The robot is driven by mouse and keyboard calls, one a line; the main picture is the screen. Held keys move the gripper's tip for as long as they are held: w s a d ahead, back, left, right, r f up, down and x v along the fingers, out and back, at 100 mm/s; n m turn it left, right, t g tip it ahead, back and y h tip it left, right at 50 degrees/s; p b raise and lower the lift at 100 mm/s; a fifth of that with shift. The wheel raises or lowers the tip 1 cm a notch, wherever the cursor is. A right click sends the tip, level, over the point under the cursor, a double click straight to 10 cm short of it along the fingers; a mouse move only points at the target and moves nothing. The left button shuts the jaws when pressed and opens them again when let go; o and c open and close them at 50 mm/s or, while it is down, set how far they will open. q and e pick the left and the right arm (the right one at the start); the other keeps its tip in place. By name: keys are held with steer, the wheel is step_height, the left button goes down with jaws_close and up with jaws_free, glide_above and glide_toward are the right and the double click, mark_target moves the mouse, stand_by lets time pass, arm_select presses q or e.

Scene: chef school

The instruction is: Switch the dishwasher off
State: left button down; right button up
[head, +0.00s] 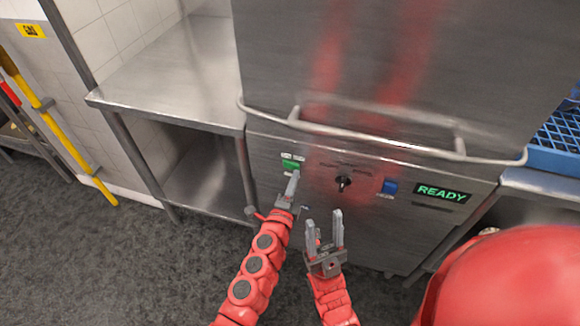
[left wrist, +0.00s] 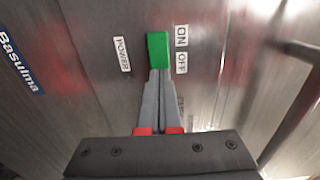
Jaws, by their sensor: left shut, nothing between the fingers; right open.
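The dishwasher (head: 320,212) is a steel machine with a control panel and a curved handle bar. Its green power switch (head: 291,164) sits at the panel's left. In the left wrist view the green switch (left wrist: 158,50) lies between a POWER label (left wrist: 122,54) and ON and OFF labels (left wrist: 181,48). My left gripper (head: 293,178) is shut and empty, its fingertips right at the green switch's OFF-side end; I cannot tell whether they touch it. My right gripper (head: 324,216) is open and empty, lower and to the right, in front of the panel.
A black knob (head: 344,182), a blue button (head: 389,187) and a display reading READY (head: 441,193) are on the panel. The handle bar (head: 380,138) juts out above. A steel table (head: 170,85) stands at the left, a blue rack (head: 560,135) at the right.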

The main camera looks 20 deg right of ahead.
arm_select(q)
steer(key=shift+x, duration=0.8)
steer(key=shift+s+a, duration=0.1)
stand_by(0.3)
steer(key=v, duration=0.7)
steer(key=shift+s+a+p, duration=0.2)
steer(key=shift+s+p, duration=0.15)
steer(key=shift+p, duration=0.05)
stand_by(0.6)
